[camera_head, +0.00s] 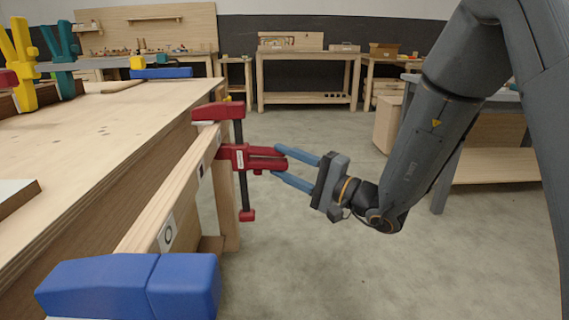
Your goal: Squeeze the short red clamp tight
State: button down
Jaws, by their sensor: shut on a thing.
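A short red clamp (240,155) hangs upright at the far end of a wooden rail along the workbench's right side. Its upper red jaw (218,111) reaches over the rail's top. Its dark bar runs down to a small red end piece. Two red handles stick out to the right from its lower body. My gripper (282,163) comes from the right, its two blue fingers around the red handles, one above and one below. It is shut on the handles. The handle tips are partly hidden between the fingers.
The workbench (90,140) fills the left side. A blue clamp (130,287) sits at the rail's near end. Yellow (22,62) and teal (62,55) clamps stand at the bench's back left. Open concrete floor (320,265) lies below my arm; more benches stand behind.

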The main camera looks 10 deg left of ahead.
jog(key=shift+d, duration=0.1)
dwell(0.4)
jog(key=shift+s+d+f, duration=0.1)
jog(key=shift+d+f, duration=0.05)
jog(key=shift+d, duration=0.95)
jog(key=c, duration=1)
grip_release()
jog(key=shift+c, duration=0.2)
jog(key=shift+r, duration=0.65)
jog(key=shift+a, duration=0.15)
